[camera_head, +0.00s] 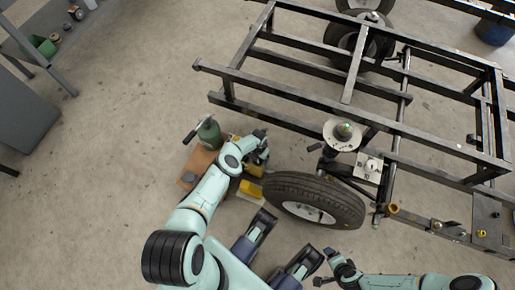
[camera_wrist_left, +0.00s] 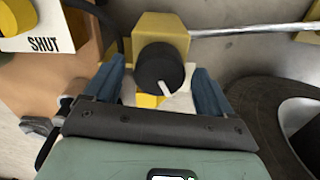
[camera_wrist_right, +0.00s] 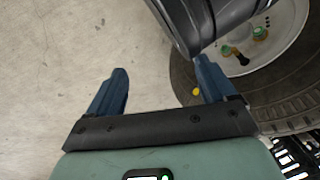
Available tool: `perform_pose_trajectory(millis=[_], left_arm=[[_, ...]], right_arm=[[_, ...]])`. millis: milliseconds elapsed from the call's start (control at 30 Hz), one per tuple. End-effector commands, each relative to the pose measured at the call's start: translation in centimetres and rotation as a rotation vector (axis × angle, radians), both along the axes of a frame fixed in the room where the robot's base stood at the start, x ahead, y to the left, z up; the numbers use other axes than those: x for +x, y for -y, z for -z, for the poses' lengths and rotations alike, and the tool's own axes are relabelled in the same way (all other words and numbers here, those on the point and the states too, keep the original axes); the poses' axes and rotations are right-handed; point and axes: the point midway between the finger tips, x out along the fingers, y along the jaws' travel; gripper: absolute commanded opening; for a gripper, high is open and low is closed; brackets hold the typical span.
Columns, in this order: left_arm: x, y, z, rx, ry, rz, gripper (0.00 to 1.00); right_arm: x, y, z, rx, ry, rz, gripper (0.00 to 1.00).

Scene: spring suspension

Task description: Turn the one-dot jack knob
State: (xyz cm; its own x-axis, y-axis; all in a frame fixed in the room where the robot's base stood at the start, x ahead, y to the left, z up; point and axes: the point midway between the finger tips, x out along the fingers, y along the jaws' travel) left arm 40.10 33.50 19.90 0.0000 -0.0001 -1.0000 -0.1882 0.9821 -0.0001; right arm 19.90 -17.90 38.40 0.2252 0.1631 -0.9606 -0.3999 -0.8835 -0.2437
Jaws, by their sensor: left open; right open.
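In the left wrist view, a round black knob (camera_wrist_left: 158,68) with a white pointer sits on a yellow block (camera_wrist_left: 170,28). The pointer is aimed toward the lower right. I see no dot marking, so I cannot tell whether this is the one-dot knob. My left gripper (camera_wrist_left: 158,80) is open, its blue fingers on either side of the knob with gaps visible. In the head view, my left gripper (camera_head: 262,146) is over the yellow parts beside the wheel and partly hides them. My right gripper (camera_head: 323,268) is open and empty near the bottom; its fingers also show in the right wrist view (camera_wrist_right: 162,75).
A tyre (camera_head: 285,190) lies right of the left gripper, below a dark metal frame (camera_head: 290,75). A card marked SHUT (camera_wrist_left: 42,40) is at the upper left. Open floor (camera_head: 110,180) lies left.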

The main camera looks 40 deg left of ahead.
Motion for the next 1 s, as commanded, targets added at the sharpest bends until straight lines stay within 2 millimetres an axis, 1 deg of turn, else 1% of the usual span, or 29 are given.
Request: perform_pose_trajectory(millis=[33, 100, 200, 400, 500, 600, 700, 1000], left_arm=[[0.0, -0.1, -1.2, 0.000, 0.002, 0.000, 0.84], [0.1, -0.1, -2.5, 0.001, 0.004, -0.001, 0.84], [0.1, -0.1, -4.6, 0.001, 0.004, 0.001, 0.84], [0.2, -0.1, -8.4, 0.002, 0.005, 0.002, 0.84], [0.1, -0.1, -9.9, 0.002, 0.004, 0.001, 0.84], [0.1, -0.1, -11.1, 0.001, 0.003, 0.000, 0.84], [0.1, -0.1, -11.8, 0.001, 0.003, 0.001, 0.84], [0.0, 0.0, -12.0, 0.001, 0.001, 0.000, 0.84]], right_arm=[[0.8, -0.2, -1.3, 0.001, 0.029, -0.004, 0.84], [1.8, -0.5, -2.7, 0.001, 0.062, -0.006, 0.84], [-1.0, -1.7, -3.9, 0.032, -0.011, -0.030, 0.84], [-4.6, -3.5, -6.5, 0.081, -0.108, -0.069, 0.84], [-6.1, -4.2, -7.6, 0.101, -0.147, -0.084, 0.84], [-7.2, -4.7, -8.3, 0.114, -0.177, -0.095, 0.84], [-7.9, -5.0, -8.7, 0.124, -0.197, -0.103, 0.84], [-8.2, -5.1, -8.8, 0.128, -0.208, -0.107, 0.84]])
